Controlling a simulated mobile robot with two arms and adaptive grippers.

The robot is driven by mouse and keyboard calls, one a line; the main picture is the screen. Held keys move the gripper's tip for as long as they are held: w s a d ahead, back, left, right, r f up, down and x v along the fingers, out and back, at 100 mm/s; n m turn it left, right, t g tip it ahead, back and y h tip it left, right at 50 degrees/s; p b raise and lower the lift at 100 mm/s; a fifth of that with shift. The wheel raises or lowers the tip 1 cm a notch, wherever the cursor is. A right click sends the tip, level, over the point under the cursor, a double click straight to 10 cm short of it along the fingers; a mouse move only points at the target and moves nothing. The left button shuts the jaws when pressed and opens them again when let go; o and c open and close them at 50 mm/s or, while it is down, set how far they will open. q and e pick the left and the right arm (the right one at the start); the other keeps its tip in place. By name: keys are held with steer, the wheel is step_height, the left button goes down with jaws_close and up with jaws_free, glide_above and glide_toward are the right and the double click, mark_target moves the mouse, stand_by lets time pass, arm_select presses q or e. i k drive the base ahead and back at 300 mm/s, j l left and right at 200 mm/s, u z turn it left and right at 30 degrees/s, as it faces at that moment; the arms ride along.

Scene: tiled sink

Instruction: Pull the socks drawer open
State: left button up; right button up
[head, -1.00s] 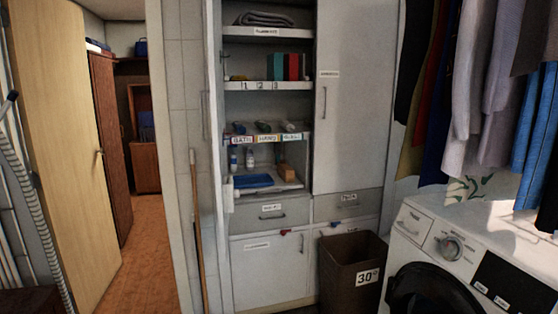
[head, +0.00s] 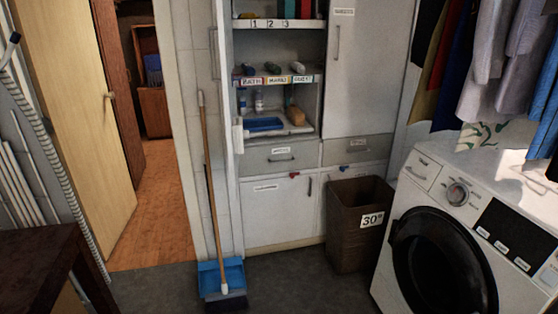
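Two grey drawers sit side by side in the white cabinet, below the open shelves. The left drawer (head: 296,163) has a small white label above a bar handle and is shut. The right drawer (head: 378,149) also has a small label above its handle and is shut. Both labels are too small to read, so I cannot tell which one is the socks drawer. Neither of my grippers is in view.
A brown bin (head: 347,244) labelled 30° stands before the right lower cabinet door. A washing machine (head: 407,182) is at the right. A broom (head: 211,190) and blue dustpan (head: 233,271) stand at the left. Dark floor (head: 290,280) before the left drawer is clear.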

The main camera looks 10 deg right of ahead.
mark_target(264, 159)
steer(key=i+l+z, duration=0.25)
steer(key=i, duration=0.25)
steer(key=i+l+z, duration=0.2)
steer(key=i+l, duration=0.15)
steer(key=i, duration=0.15)
steer(key=i+l+z, duration=0.25)
steer(key=i, duration=0.3)
steer(key=j, duration=0.1)
